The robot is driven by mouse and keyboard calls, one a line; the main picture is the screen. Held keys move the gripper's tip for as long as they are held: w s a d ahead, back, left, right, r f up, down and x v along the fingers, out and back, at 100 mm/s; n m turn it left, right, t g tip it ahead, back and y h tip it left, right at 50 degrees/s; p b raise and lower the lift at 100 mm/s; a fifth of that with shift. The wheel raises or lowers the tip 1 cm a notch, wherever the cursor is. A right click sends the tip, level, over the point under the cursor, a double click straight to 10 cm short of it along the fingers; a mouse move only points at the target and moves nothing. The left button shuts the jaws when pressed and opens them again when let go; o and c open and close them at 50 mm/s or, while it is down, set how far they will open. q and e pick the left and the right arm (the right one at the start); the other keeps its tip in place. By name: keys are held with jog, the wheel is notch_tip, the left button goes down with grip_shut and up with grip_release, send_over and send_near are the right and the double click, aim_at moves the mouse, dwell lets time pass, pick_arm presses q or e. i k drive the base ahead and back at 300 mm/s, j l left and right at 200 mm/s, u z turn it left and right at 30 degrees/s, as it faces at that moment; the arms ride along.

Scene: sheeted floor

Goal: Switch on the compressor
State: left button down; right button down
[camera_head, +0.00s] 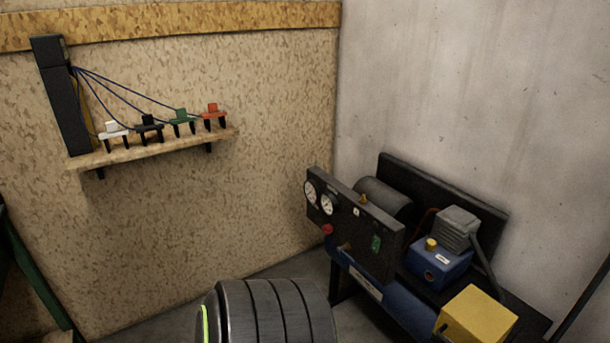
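The compressor (388,303) stands at the lower right against the grey wall. It has a blue tank low down, a blue pump block (438,262) with a yellow cap, a grey finned head (457,228) and a yellow box (476,317). Its upright black front panel (352,213) carries two round white gauges (327,204), a red knob (327,229), brass fittings and a small green part (376,243) that may be a switch. Whether it is on or off cannot be told.
A wooden shelf (150,149) on the chipboard wall holds white, black, green and red clamp-like items, with thin cables running to a tall black unit (62,97). A green bar (36,268) stands at the left edge. Grey floor shows between wall and compressor.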

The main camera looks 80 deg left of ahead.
aim_at(376, 246)
jog(key=u, duration=0.45)
jog(key=j+u, duration=0.1)
jog(key=u, duration=1.6)
jog(key=i+j, duration=0.05)
jog(key=i, duration=0.05)
